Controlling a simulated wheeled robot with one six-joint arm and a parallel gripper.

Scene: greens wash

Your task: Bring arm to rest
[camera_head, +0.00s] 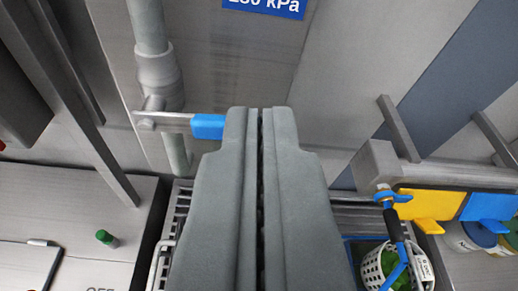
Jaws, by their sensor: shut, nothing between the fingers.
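My gripper (260,112) fills the middle of the camera_head view. Its two grey fingers are pressed together with only a thin dark seam between them, and they hold nothing. The fingers point up the picture toward a grey metal wall panel. A blue-handled lever (207,127) on a grey pipe (160,75) shows just left of the fingertips. I cannot tell whether the fingers touch the lever handle. What lies behind the fingers is hidden.
A white basket (374,272) with green contents stands at the lower right, below a blue-and-black hand sprayer (393,225). Yellow (428,204) and blue (490,206) pieces are beside it.

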